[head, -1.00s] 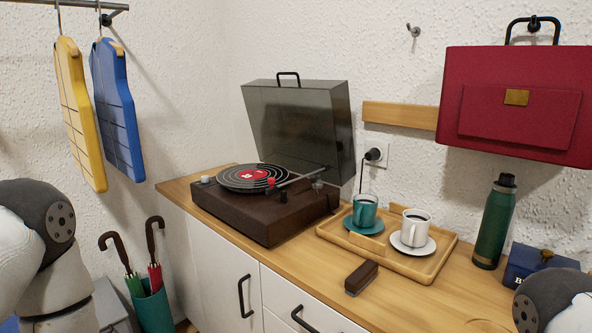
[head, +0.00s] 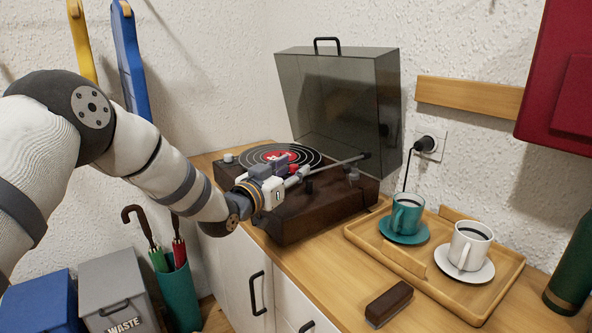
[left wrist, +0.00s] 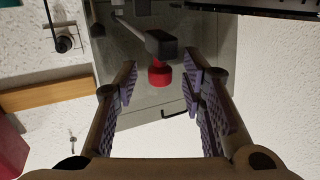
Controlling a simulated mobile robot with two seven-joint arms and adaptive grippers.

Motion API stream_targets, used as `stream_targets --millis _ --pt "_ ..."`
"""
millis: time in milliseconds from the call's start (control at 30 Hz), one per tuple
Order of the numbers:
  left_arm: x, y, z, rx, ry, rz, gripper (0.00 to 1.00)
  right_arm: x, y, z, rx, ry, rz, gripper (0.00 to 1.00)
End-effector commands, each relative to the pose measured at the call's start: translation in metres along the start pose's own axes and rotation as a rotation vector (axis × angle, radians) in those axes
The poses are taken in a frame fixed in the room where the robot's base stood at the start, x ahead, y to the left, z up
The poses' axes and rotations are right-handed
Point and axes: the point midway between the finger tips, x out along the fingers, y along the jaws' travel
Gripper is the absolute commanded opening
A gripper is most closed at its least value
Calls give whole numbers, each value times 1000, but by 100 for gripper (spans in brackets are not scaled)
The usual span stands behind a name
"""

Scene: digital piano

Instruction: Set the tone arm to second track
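The turntable (head: 330,208) stands on the wooden counter with its smoky lid (head: 340,100) raised. A black record with a red label lies on the platter (head: 258,152). The thin grey tone arm (head: 338,161) reaches from its pivot at the right toward the record. My left gripper (head: 284,166) is at the tone arm's head, over the record's front edge. In the left wrist view the gripper (left wrist: 160,82) is open, with the dark head (left wrist: 160,44) and its red tip (left wrist: 160,75) between the fingers, apparently not clamped. The needle's exact groove is hidden. My right gripper is out of view.
A wooden tray (head: 497,304) with a teal cup (head: 407,212) and a white cup (head: 468,245) stands right of the turntable. A dark brush-like block (head: 388,304) lies in front. Umbrellas in a teal stand (head: 178,295) and bins are below left.

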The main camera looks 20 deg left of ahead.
Motion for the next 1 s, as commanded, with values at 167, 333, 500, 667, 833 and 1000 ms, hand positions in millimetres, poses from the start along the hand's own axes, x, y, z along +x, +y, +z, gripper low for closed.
stream_targets --millis 167,333,500,667,833,1000 --pt "12 0 0 -1 0 -1 37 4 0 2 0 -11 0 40" --pt "13 0 -2 0 2 -1 37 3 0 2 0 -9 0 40" --pt "12 0 -2 0 2 -1 8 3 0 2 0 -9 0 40" --pt "12 0 -2 0 2 -1 0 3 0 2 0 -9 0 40" --pt "15 -4 1 -3 3 19 0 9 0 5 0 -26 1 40" --pt "25 -20 6 -4 0 117 0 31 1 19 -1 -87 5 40"
